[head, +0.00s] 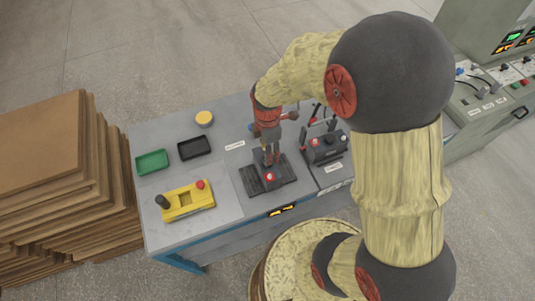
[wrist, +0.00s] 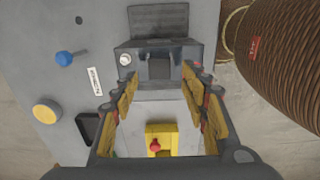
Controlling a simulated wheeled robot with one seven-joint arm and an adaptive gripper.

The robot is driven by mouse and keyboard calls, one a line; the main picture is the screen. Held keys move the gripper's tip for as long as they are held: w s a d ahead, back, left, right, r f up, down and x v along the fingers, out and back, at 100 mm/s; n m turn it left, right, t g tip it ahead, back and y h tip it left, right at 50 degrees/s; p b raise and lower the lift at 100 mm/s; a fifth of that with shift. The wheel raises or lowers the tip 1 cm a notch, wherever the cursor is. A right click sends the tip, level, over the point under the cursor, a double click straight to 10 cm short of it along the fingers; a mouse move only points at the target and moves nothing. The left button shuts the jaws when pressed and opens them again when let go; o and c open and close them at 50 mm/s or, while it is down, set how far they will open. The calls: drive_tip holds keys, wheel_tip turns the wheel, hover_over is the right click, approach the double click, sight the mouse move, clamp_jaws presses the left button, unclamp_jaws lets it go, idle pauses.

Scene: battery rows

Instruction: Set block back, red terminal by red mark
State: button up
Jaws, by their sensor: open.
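A dark block (head: 270,178) with a red terminal stands on a ribbed dark pad (head: 285,170) in the head view. My gripper (head: 270,157) points down just above and behind the red terminal and hides part of the block. In the wrist view my gripper (wrist: 160,78) is open, its fingers spread toward either end of the dark block (wrist: 158,66). A pale terminal (wrist: 125,60) shows at the block's left end there. I cannot make out the red mark, or whether the fingers touch the block.
Another dark block (head: 326,148) stands close on the right. Stacked boards (head: 60,170) flank the bench's left side.

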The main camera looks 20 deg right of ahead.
drive_tip(key=s+r+m+t+p, duration=0.15)
drive_tip(key=r+m, duration=0.25)
drive_tip(key=r, duration=0.6)
drive_tip(key=s+r+m+t, duration=0.1)
drive_tip(key=s+r+m, duration=0.25)
drive_tip(key=r, duration=0.75)
drive_tip(key=s+r+m+t, duration=0.3)
drive_tip(key=s+r+m, duration=0.4)
drive_tip(key=s+m, duration=0.2)
drive_tip(key=shift+m, duration=0.75)
wheel_tip(320, 180, down, 5)
drive_tip(key=b, duration=0.6)
drive_tip(key=shift+f, duration=0.15)
drive_tip(key=shift+f, duration=0.1)
